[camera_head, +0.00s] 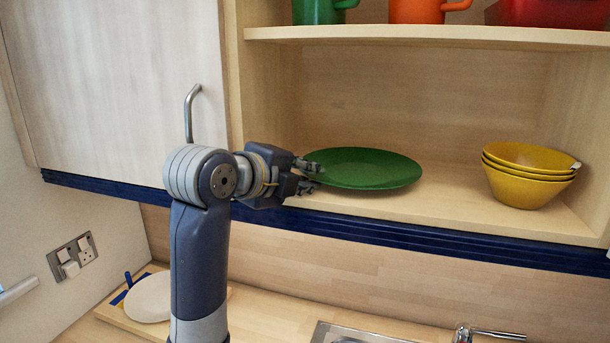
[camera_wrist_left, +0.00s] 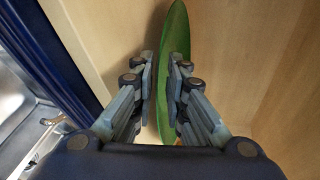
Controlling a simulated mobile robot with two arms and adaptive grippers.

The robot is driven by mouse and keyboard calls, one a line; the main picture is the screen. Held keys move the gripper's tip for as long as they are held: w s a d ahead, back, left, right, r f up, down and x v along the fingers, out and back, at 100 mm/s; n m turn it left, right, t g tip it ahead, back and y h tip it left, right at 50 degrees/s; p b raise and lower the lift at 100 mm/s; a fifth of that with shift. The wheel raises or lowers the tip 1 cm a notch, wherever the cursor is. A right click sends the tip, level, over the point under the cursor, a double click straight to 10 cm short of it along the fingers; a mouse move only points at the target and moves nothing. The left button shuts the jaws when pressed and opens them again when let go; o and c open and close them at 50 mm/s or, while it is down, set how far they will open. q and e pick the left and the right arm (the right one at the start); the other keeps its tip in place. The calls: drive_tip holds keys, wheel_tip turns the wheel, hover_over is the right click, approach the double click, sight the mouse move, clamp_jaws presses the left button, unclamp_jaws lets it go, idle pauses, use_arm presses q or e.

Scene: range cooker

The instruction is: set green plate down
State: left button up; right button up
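The green plate (camera_head: 366,168) is round and shallow, and it is over the lower shelf of the open cupboard, near the front edge. It looks nearly level; I cannot tell whether its whole base rests on the shelf. My left gripper (camera_head: 308,176) is at the plate's left rim, with its fingers close together on either side of it. In the left wrist view the green plate (camera_wrist_left: 177,30) shows edge-on between the fingertips of the left gripper (camera_wrist_left: 162,75), one finger above and one below the rim. My right gripper is not in view.
Stacked yellow bowls (camera_head: 527,172) stand at the shelf's right, with bare shelf (camera_head: 450,200) between. A green mug (camera_head: 320,10) and an orange mug (camera_head: 418,10) are on the upper shelf. A closed cupboard door (camera_head: 110,90) is left. A blue trim (camera_head: 400,236) runs below.

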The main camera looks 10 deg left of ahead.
use_arm(q)
drive_tip(key=shift+s+a+r+b, duration=0.1)
drive_tip(key=shift+s+a+b, duration=0.2)
drive_tip(key=shift+s+b, duration=0.2)
drive_tip(key=b+v, duration=0.3)
drive_tip(key=v, duration=0.7)
drive_tip(key=shift+s+a+r+b, duration=0.15)
drive_tip(key=shift+s+b, duration=0.2)
drive_tip(key=shift+b, duration=0.05)
